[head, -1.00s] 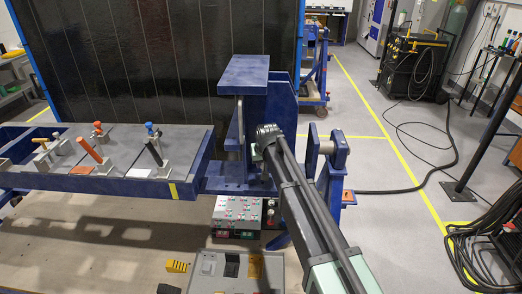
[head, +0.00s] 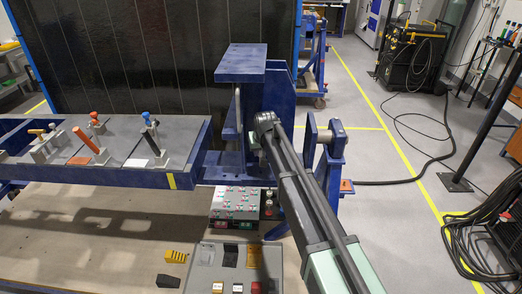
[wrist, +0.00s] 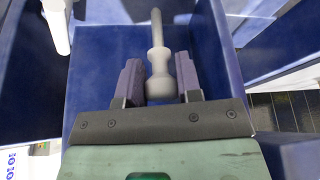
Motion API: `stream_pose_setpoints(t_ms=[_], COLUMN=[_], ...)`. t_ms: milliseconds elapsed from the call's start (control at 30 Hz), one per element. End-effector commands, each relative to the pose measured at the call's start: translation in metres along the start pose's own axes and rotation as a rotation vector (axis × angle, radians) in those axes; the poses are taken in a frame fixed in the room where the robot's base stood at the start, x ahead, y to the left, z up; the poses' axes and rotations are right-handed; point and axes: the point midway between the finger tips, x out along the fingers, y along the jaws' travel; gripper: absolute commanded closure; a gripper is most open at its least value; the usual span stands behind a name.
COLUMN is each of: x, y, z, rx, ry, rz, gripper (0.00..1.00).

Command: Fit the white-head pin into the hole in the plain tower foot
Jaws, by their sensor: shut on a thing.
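In the wrist view, my gripper (wrist: 160,85) is shut on a pale grey-white pin (wrist: 157,48). The pin's thicker part sits between the two purple-grey pads, and its thinner end points away from me over a blue surface. The head view shows the blue tower (head: 240,64) with its foot (head: 233,172) beside the long blue frame. My arm reaches in from the lower right to the tower's right side, and my gripper is hidden there. I cannot make out the hole in the foot in either view.
The blue frame (head: 100,176) holds toggle clamps with orange (head: 86,140) and black handles at the left. A white cylinder (wrist: 56,25) stands at the upper left of the wrist view. Blue walls flank my gripper closely. A control box (head: 235,203) sits below the foot.

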Motion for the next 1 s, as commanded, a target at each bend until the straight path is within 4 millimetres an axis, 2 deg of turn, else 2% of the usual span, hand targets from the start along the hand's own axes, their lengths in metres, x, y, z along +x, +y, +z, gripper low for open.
stream_pose_setpoints(t_ms=[33, 200, 1000], x=[0.0115, 0.0202, 0.0189], y=[-0.0001, -0.0001, -0.0001], z=[0.0048, 0.0083, 0.0079], rx=[0.000, 0.000, 0.000], ry=[0.000, 0.000, 0.000], rz=[0.000, 0.000, 0.000], gripper=[0.92, 0.92, 0.92])
